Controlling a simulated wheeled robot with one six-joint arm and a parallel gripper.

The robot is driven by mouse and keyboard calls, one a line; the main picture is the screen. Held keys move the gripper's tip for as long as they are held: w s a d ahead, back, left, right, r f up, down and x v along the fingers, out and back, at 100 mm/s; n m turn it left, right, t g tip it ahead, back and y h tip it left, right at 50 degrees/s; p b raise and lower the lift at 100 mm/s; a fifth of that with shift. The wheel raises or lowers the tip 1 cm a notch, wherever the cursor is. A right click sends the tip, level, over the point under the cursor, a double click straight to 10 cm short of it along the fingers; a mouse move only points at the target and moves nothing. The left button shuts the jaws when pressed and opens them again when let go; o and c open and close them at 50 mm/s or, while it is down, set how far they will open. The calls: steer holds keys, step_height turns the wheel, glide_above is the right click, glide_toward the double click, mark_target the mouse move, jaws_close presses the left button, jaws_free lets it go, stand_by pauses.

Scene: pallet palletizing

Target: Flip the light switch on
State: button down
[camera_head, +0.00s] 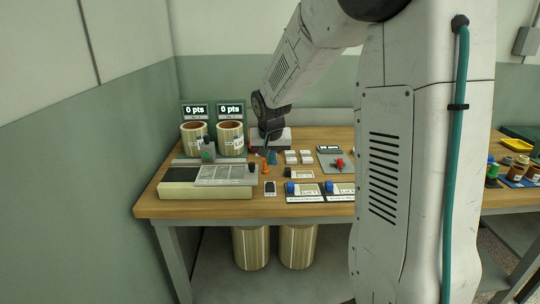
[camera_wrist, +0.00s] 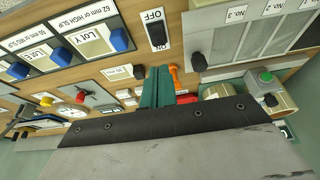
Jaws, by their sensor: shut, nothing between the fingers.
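The light switch (camera_wrist: 157,32) is a black rocker on a white plate with an OFF label, at the top middle of the wrist view. In the head view the switch (camera_head: 270,188) lies near the table's front edge. I cannot tell which way the rocker is tipped. My gripper (camera_wrist: 157,72) has its teal fingers together and empty, apart from the switch in the wrist view. In the head view my gripper (camera_head: 267,152) hangs over the table behind the switch, beyond an orange piece.
The orange piece (camera_head: 265,167) stands between gripper and switch. A grey-topped box (camera_head: 205,190) is left of the switch. Blue-knobbed label trays (camera_head: 305,198) are at its right. Two striped rolls (camera_head: 231,138) stand at the back left. A red-knobbed plate (camera_head: 330,158) sits further right.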

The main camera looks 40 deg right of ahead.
mark_target(270, 184)
steer(key=x, duration=0.9)
steer(key=shift+w+f, duration=0.1)
steer(key=shift+f, duration=0.15)
